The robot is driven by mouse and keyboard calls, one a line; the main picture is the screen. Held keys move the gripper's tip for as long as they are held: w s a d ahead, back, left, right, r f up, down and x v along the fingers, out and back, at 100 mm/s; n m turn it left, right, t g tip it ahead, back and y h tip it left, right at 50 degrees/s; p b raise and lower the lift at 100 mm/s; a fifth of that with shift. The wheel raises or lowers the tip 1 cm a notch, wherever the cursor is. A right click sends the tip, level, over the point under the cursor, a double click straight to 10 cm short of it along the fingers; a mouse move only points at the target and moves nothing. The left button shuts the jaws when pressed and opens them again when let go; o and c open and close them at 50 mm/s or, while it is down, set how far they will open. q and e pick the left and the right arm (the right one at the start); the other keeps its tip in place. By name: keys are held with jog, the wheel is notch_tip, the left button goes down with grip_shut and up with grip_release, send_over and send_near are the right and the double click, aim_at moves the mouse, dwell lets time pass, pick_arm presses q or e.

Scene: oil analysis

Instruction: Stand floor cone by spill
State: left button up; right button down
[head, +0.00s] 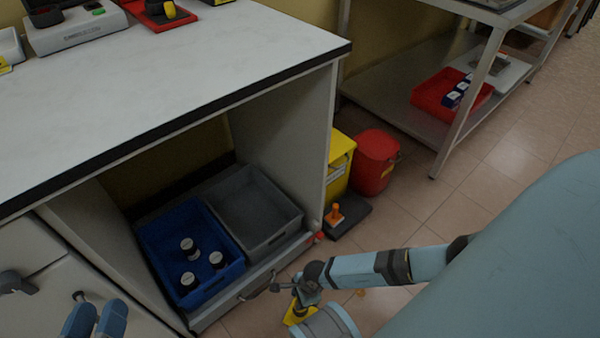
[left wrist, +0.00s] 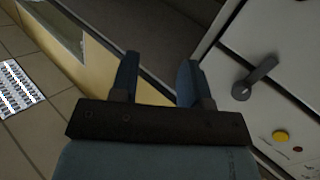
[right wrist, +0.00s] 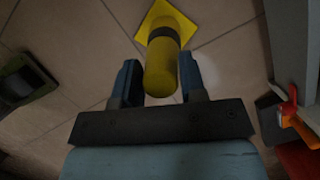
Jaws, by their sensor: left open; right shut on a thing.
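The floor cone (right wrist: 162,62) is yellow with a dark band and a square base. In the right wrist view it sits between the fingers of my right gripper (right wrist: 158,85), which is shut on it near its top. Its base points away from the gripper; I cannot tell whether it touches the floor. In the head view only a yellow part of the cone (head: 296,314) shows below my right gripper (head: 305,292). My left gripper (head: 96,318) is open and empty before the cabinet.
A blue crate (head: 160,240) with several dark-capped jars and a grey crate (head: 290,205) sit under the white bench (head: 200,70). A yellow bin (head: 338,165), a red bin (head: 375,160) and a small orange object (head: 335,214) stand beside it. Floor on the right is clear.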

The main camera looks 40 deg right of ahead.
jog(key=c, duration=0.7)
grip_release()
pick_arm(q)
notch_tip(320, 180, up, 8)
jog(key=n+t+p, duration=0.1)
jog(key=t+p, duration=0.2)
jog(key=p, duration=0.3)
jog(key=shift+s+a+f, duration=0.15)
jog(key=shift+a, duration=0.1)
pick_arm(e)
jog(key=v, duration=1.2)
jog(key=shift+s, duration=0.1)
